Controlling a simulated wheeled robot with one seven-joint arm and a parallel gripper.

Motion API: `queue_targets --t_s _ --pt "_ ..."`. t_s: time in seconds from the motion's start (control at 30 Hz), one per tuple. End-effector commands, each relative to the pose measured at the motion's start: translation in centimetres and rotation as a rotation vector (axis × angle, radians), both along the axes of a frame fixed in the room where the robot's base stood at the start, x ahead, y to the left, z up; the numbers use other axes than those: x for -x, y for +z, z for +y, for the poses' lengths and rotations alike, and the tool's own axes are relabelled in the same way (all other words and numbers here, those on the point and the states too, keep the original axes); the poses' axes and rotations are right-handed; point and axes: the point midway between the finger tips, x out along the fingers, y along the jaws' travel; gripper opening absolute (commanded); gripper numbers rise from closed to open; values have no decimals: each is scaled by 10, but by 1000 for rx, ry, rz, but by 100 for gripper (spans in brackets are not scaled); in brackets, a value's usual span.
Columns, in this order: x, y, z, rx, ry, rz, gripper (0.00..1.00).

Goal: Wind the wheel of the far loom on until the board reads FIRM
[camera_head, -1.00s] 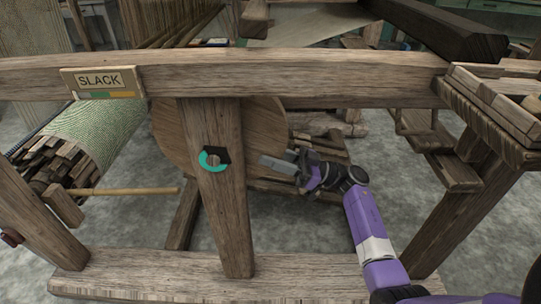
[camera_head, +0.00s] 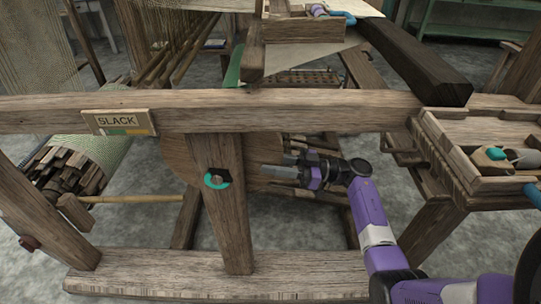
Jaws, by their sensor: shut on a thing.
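The board (camera_head: 120,122) on the loom's front beam reads SLACK, with a strip of green and orange under the word. The round wooden wheel (camera_head: 180,158) stands behind an upright post (camera_head: 228,215), which hides its middle. A teal and black ring (camera_head: 217,178) sits on the post's front. My gripper (camera_head: 272,170) comes in from the right, with its fingers at the wheel's right edge beside the post. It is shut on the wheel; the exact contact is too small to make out.
The front beam (camera_head: 300,112) runs above my gripper and the bottom beam (camera_head: 215,275) below. A wooden tray (camera_head: 500,185) with small items stands at the right, close to my arm. A cloth roll (camera_head: 100,150) and a thin rod (camera_head: 135,198) are at the left.

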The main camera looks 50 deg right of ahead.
Motion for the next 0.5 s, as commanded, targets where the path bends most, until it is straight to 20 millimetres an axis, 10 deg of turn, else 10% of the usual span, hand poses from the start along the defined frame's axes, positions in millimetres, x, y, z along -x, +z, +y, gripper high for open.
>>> queue_targets --t_s 0.5 --pt "4 12 -2 62 0 82 0"
